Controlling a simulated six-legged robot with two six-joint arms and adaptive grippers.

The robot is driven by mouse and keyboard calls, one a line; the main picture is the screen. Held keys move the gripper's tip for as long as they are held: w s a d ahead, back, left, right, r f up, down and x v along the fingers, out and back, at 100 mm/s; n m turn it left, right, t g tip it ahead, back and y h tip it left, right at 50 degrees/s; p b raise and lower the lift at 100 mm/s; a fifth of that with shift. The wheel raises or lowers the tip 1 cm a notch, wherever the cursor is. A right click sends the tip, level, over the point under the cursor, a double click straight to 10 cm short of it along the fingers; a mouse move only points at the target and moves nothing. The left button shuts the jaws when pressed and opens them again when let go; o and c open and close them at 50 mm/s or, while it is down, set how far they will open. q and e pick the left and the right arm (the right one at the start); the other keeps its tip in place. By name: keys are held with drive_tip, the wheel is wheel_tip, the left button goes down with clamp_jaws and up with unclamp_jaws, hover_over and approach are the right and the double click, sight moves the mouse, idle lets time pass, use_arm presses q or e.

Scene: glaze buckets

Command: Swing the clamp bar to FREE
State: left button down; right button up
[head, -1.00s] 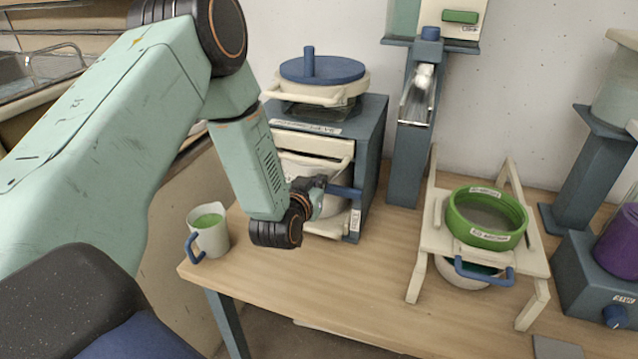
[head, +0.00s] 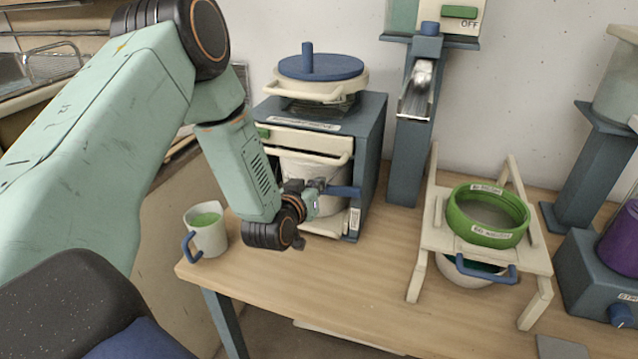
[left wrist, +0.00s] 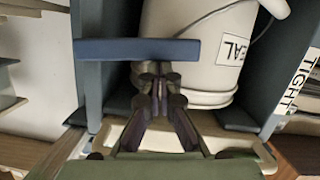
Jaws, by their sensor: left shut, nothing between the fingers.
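The blue clamp bar (head: 344,191) lies across the front of the dark blue-grey press frame (head: 372,150), before a white bucket (head: 300,166). In the left wrist view the bar (left wrist: 125,50) runs across the upper middle, with the bucket (left wrist: 195,60) behind it. My left gripper (head: 318,190) is shut and empty, close to the bar. In the left wrist view its fingertips (left wrist: 158,72) are just at the bar's lower edge; I cannot tell whether they touch. A TIGHT label (left wrist: 302,80) is on the right post. No FREE label is readable. My right gripper is not in view.
A white mug (head: 207,236) with a blue handle stands at the table's left edge. A green sieve (head: 487,214) sits on a cream stand (head: 432,240) to the right. A blue-lidded pot (head: 321,75) tops the press.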

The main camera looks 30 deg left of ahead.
use_arm(q)
drive_tip(key=d+f+n+h+b, duration=0.1)
drive_tip(key=f+n+b, duration=0.2)
drive_tip(key=b, duration=0.2)
drive_tip(key=f+n+t+h+b, duration=0.1)
drive_tip(key=f+n+b, duration=0.2)
drive_tip(key=b, duration=0.2)
drive_tip(key=d+f+n+t+h+b, duration=0.1)
drive_tip(key=f+n+b, duration=0.2)
drive_tip(key=b, duration=0.2)
drive_tip(key=shift+w+d+n, duration=0.3)
drive_tip(key=shift+d+n, duration=0.05)
drive_tip(key=shift+n, duration=0.05)
drive_tip(key=shift+d+f+n+b, duration=0.3)
drive_tip(key=shift+n+b, duration=0.3)
drive_tip(key=shift+b, duration=0.15)
drive_tip(key=shift+w+d+f+b, duration=0.1)
drive_tip(key=shift+w+d+b, duration=0.1)
drive_tip(key=shift+d+b, duration=0.4)
drive_tip(key=shift+a, duration=0.2)
